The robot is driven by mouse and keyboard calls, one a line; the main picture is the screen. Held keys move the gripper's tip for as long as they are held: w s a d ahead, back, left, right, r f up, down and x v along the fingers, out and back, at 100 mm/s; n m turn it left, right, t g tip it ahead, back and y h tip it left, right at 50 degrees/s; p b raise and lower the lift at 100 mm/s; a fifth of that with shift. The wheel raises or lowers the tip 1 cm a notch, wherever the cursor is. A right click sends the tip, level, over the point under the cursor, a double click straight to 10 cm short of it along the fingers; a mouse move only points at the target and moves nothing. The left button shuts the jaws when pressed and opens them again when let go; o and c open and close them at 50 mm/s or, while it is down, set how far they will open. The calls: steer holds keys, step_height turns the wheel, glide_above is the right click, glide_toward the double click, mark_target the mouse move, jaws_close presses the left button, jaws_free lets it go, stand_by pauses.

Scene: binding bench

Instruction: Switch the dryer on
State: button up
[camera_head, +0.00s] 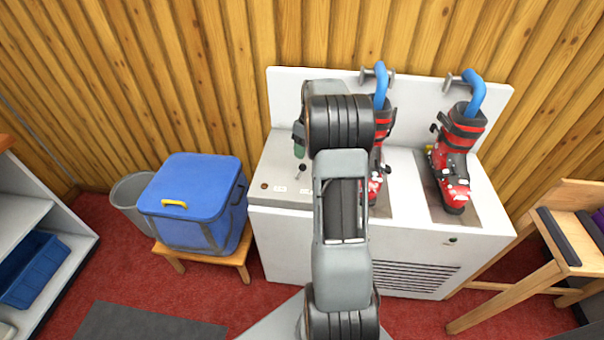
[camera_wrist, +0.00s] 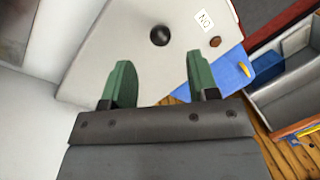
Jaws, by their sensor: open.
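The dryer (camera_head: 410,243) is a white cabinet with a back panel against the wood wall. A small lever with a black knob (camera_head: 301,168) stands on its top at the left. In the wrist view the black knob (camera_wrist: 160,36) shows beyond my fingertips, near an "ON" label (camera_wrist: 203,19) and a small brown-orange disc (camera_wrist: 215,42), perhaps a lamp. My gripper (camera_wrist: 160,84) has green fingers, spread apart with nothing between them. The knob lies ahead of the gap, apart from both fingers. In the head view my arm hides most of the gripper.
Two red ski boots (camera_head: 455,150) stand on the dryer under blue pipes (camera_head: 476,90). A blue box (camera_head: 195,200) with a yellow handle sits on a wooden stool (camera_head: 170,258) at left, beside a grey bin (camera_head: 130,190). A wooden chair (camera_head: 545,255) stands at right.

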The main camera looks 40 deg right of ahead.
mark_target(303, 166)
steer(key=f, duration=0.3)
steer(key=a+f, duration=0.1)
steer(key=f, duration=0.2)
steer(key=a+f, duration=0.1)
steer(key=f, duration=0.2)
steer(key=shift+s+f, duration=0.1)
steer(key=shift+s, duration=0.1)
steer(key=shift+d, duration=0.1)
jaws_close()
